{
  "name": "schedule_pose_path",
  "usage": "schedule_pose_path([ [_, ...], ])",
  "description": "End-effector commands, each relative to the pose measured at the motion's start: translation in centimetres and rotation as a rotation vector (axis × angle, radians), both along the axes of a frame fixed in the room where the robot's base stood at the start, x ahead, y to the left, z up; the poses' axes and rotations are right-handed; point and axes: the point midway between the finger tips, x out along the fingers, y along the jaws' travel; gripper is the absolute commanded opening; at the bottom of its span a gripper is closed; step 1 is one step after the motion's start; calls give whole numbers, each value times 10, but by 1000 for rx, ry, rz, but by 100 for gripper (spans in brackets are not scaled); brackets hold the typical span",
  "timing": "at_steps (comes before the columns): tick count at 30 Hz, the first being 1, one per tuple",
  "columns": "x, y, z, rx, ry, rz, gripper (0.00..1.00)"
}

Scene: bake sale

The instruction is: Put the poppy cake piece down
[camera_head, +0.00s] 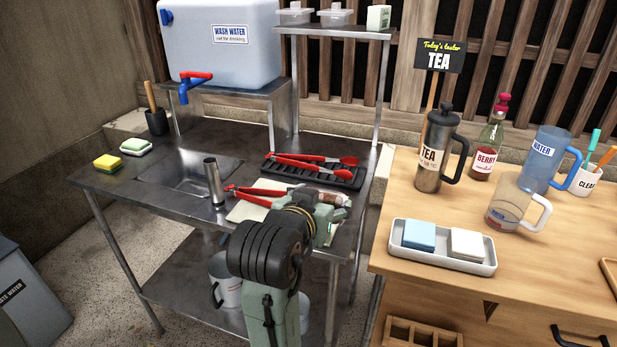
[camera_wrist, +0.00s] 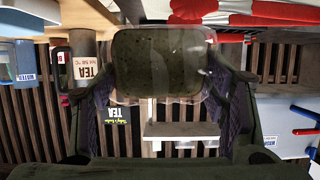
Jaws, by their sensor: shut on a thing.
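My gripper (camera_wrist: 160,95) is shut on the poppy cake piece (camera_wrist: 157,65), a dark, speckled block in clear wrapping, with one finger at each side of it. The wrist picture is upside down. In the head view my gripper (camera_head: 325,208) is over the right part of the metal table (camera_head: 130,185). There the arm and gripper hide most of the piece, and I cannot tell whether it touches anything below.
Red-handled tongs (camera_head: 252,198) lie beside my gripper, and more tongs (camera_head: 310,161) lie on a black rack. A metal cylinder (camera_head: 214,181) stands by the sink (camera_head: 185,172). Right, the wooden counter (camera_head: 400,290) holds a white tray (camera_head: 440,260), a tea press (camera_head: 433,165) and jugs.

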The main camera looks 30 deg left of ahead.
Motion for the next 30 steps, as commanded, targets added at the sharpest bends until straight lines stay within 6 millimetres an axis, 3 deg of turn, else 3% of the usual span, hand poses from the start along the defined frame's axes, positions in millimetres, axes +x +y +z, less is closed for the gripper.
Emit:
schedule_pose_path([
  [3,20,27,-2,-3,0,3,56],
  [10,44,56,-6,0,-2,2,56],
  [14,47,59,-11,-1,-2,3,56],
  [21,46,58,-39,-1,-2,3,56],
  [30,46,58,-42,2,-5,2,56],
])
